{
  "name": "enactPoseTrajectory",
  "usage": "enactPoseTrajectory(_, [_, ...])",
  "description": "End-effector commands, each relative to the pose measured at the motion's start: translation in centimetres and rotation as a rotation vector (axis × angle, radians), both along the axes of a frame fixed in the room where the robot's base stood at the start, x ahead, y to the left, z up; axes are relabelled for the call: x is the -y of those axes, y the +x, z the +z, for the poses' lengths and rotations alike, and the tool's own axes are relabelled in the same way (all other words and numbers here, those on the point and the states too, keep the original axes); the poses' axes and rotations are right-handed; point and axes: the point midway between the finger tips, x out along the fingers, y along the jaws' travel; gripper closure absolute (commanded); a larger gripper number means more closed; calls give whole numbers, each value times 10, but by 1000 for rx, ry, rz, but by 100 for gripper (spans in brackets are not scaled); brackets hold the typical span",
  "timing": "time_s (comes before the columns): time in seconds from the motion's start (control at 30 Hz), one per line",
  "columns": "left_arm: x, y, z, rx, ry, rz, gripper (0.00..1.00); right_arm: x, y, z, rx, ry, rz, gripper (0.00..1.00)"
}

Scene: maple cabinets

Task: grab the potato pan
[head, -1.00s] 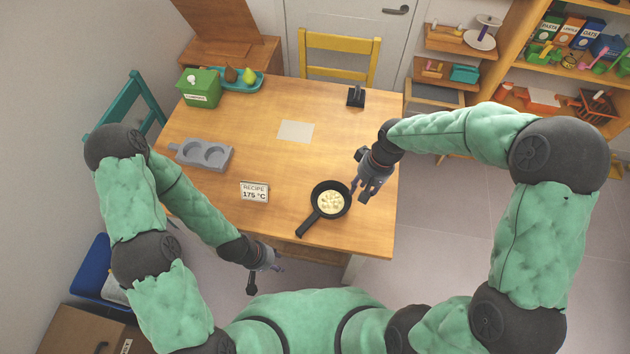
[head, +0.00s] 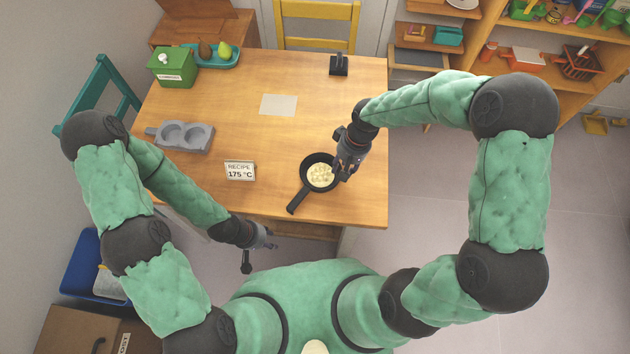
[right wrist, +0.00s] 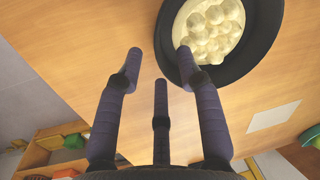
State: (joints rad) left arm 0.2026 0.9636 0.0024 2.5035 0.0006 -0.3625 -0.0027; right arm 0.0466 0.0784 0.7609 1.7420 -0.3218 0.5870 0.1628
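The potato pan (head: 307,177), a dark frying pan with pale potato pieces (head: 320,175) in it, sits on the table (head: 262,137) near its front right. Its handle points down-left toward the front edge. My right gripper (head: 343,174) is at the pan's right rim. In the right wrist view its three fingers (right wrist: 158,65) are spread and empty, and the pan (right wrist: 262,52) lies just beyond them, its rim partly behind the right finger. I cannot tell whether that finger touches it. My left gripper (head: 268,239) is off the table's front edge, apparently open and empty.
A recipe sign (head: 240,171) stands left of the pan. A grey two-hollow tray (head: 183,137), a green box (head: 173,68) and a teal tray (head: 215,62) are farther left. A pale sheet (head: 278,105) lies mid-table. A small black stand (head: 339,65) is at the back.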

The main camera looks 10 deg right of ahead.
Motion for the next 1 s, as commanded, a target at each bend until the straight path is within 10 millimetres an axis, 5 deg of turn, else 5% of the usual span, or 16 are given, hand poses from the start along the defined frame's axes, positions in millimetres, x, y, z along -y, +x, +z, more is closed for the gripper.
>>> enactPoseTrajectory(0.13, [0, 0, -10, 0, 0, 0, 60, -3, -1, -21, -2, 0, 1, 63])
enactPoseTrajectory(0.37, [0, 0, -9, 0, 0, 0, 60, -4, 0, -21, 0, 0, 1, 63])
enactPoseTrajectory(0.53, [0, 0, -9, 0, 0, 0, 60, -4, 0, -21, 0, 0, 1, 100])
enactPoseTrajectory(1.0, [0, 0, -7, 0, 0, 0, 60, -4, 0, -17, 2, 0, 1, 100])
